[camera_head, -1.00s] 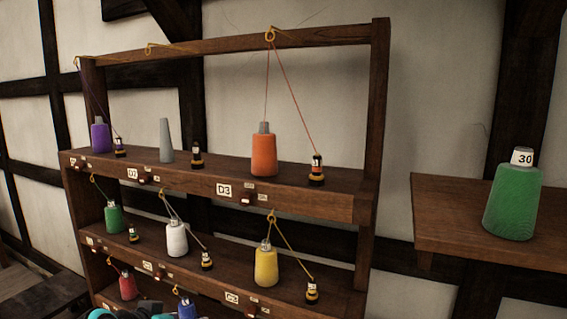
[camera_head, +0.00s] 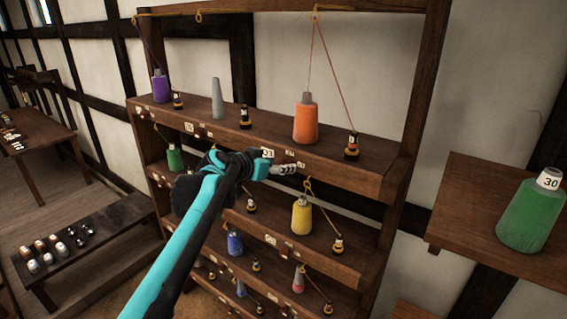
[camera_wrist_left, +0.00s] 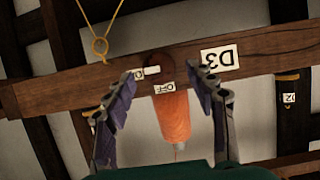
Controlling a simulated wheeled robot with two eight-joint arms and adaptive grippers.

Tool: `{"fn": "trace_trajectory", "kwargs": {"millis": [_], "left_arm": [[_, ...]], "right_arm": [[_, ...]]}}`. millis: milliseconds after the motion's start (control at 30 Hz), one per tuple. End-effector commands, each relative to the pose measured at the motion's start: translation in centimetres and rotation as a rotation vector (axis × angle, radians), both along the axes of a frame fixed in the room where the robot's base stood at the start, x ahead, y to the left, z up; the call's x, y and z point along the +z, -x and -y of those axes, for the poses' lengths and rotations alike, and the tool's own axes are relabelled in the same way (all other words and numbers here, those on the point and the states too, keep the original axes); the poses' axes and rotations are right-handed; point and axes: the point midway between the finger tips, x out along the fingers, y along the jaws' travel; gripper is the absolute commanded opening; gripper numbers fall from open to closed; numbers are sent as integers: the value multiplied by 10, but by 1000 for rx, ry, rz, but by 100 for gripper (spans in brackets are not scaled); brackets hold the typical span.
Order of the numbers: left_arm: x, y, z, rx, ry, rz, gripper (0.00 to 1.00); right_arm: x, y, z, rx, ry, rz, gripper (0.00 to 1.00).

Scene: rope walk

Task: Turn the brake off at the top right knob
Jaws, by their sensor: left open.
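The orange spool (camera_head: 305,120) stands on the top shelf at the right, its thread running up to a hook and down to a small black-and-yellow bobbin (camera_head: 352,146). Below it, the shelf front carries a D3 label (camera_head: 267,153). My left gripper (camera_head: 288,169) is in front of this shelf edge and covers the brake knob there. In the left wrist view, which is upside down, the dark round knob (camera_wrist_left: 157,62) sits beside the D3 label, near small ON and OFF (camera_wrist_left: 165,88) labels. The open, empty fingers straddle this area. Contact cannot be told. My right gripper is not in view.
The wooden rack (camera_head: 420,80) holds more spools on lower shelves, including a yellow spool (camera_head: 301,215) just under my gripper. A side shelf (camera_head: 465,200) with a green spool (camera_head: 530,212) is at the right. A low bench (camera_head: 95,235) stands at the left.

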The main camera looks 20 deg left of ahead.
Motion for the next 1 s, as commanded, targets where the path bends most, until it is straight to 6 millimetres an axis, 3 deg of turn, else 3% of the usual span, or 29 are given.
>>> {"fn": "trace_trajectory", "kwargs": {"millis": [200, 467, 600, 667, 1000], "left_arm": [[-7, -16, 6, 0, -1, -1, 56], [-8, -17, 6, 0, 0, -1, 56], [-7, -17, 6, 0, 0, -1, 19], [-7, -17, 6, 0, 0, -1, 7], [-7, -17, 5, 1, 30, -11, 6]], "right_arm": [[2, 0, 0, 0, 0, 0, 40], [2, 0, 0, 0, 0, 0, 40], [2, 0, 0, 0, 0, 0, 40], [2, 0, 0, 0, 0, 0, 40], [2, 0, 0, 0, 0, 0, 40]]}}
